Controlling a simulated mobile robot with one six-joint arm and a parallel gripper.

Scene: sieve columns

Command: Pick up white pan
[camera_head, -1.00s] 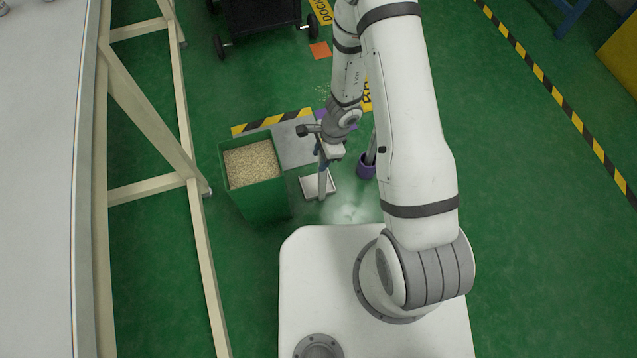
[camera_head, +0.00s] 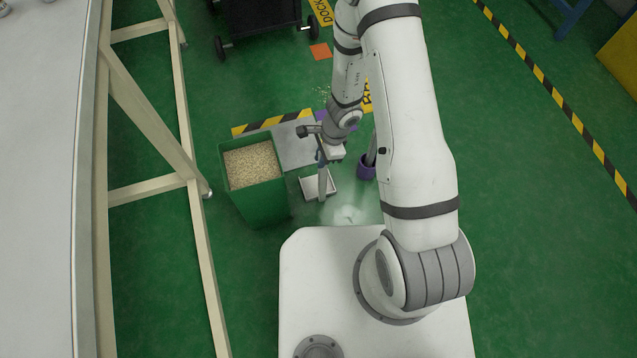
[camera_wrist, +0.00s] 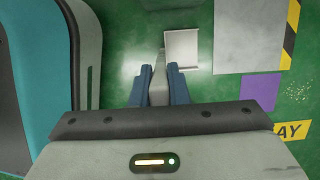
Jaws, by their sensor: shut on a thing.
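The white pan (camera_head: 332,188) is a shallow, square tray on or just above the green floor, to the right of the green bin. It also shows in the wrist view (camera_wrist: 186,50), at top centre. Its pale upright handle (camera_wrist: 158,90) rises between the two blue fingers of my gripper (camera_wrist: 158,84). My gripper is shut on this handle. In the head view my gripper (camera_head: 323,155) is above the pan, partly hidden by my wrist. I cannot tell whether the pan touches the floor.
A green bin (camera_head: 268,205) full of pale grains stands left of the pan. A purple cup-like holder (camera_head: 366,168) stands to its right. A grey plate (camera_head: 292,150) with striped tape lies behind. A wooden frame (camera_head: 195,240) runs along the left. Floor is open at right.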

